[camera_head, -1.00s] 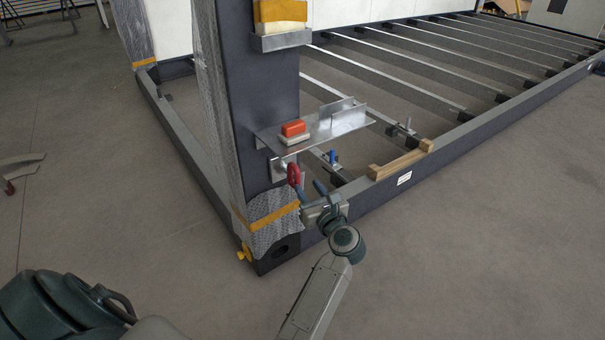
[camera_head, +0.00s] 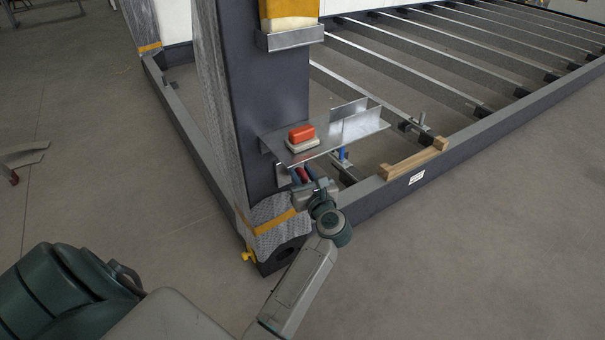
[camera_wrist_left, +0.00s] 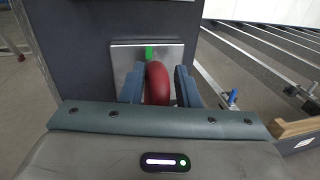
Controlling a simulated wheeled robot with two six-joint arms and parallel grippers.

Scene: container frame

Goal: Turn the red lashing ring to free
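The red lashing ring (camera_head: 303,174) is mounted low on the dark corner post, under a metal shelf, and my left gripper partly hides it in the head view. In the left wrist view the red ring (camera_wrist_left: 158,84) stands upright in front of a bare metal plate (camera_wrist_left: 123,60) with a green mark (camera_wrist_left: 149,53) above the ring. My left gripper (camera_wrist_left: 159,86) is open, with one blue finger on each side of the ring. Narrow gaps seem to show between the fingers and the ring. My right gripper is not in view.
The metal shelf (camera_head: 350,133) juts out just above my left gripper and carries an orange and white block (camera_head: 302,138). A blue-handled clamp (camera_head: 342,156) and a wooden piece (camera_head: 414,160) lie to the right along the frame. The floor in front is clear.

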